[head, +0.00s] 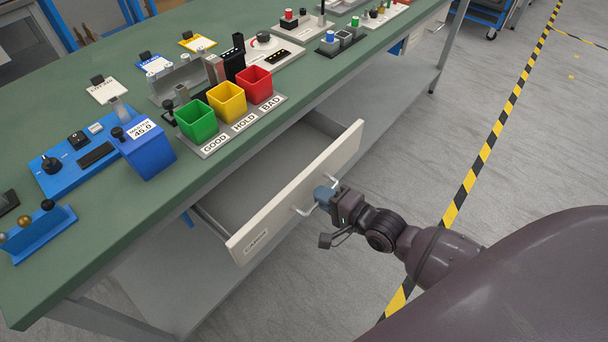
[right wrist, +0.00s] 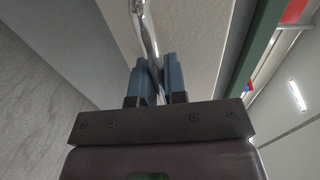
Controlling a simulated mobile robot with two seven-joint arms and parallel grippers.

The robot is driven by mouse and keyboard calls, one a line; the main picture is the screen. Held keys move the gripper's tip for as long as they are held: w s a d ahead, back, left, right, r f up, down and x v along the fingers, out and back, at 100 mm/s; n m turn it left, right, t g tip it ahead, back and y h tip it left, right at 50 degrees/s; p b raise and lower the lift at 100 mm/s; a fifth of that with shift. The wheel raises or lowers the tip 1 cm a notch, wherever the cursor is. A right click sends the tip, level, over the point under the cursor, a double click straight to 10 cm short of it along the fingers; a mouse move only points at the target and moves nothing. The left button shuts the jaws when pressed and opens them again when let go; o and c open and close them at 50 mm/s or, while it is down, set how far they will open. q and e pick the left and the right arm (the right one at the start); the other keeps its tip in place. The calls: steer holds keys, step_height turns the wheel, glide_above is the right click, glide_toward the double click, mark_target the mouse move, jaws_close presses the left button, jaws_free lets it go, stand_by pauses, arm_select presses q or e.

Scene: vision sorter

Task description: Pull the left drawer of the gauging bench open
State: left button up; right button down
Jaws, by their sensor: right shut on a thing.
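The left drawer (head: 300,188) of the green-topped gauging bench (head: 85,235) stands well out from the bench, and its empty-looking grey inside shows. Its cream front carries a bar handle (head: 304,211) and a small label near the left end. My right gripper (head: 324,195) is shut on the handle, in front of the drawer. In the right wrist view the two blue fingers (right wrist: 160,80) close around the shiny handle bar (right wrist: 146,35), with the cream drawer front behind it. My left gripper is not in view.
Green, yellow and red bins (head: 227,102) marked GOOD, HOLD and BAD stand on the bench edge above the drawer. A blue box (head: 149,152) and a blue control panel (head: 80,150) are to their left. Grey floor with yellow-black tape (head: 487,145) is clear at the right.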

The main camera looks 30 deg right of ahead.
arm_select(q)
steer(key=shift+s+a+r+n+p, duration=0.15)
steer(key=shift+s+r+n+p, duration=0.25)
steer(key=shift+p, duration=0.65)
arm_select(e)
steer(key=f+v, duration=0.2)
steer(key=v, duration=1.2)
steer(key=shift+s+f, duration=0.25)
steer(key=shift+f, duration=0.05)
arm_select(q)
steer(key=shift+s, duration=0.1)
arm_select(e)
steer(key=shift+d, duration=0.1)
steer(key=c, duration=1.2)
jaws_free()
arm_select(q)
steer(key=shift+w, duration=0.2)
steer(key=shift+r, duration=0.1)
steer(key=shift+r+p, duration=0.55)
steer(key=shift+p, duration=0.1)
arm_select(e)
steer(key=v, duration=1)
steer(key=shift+s+d, duration=0.1)
steer(key=shift+s, duration=0.3)
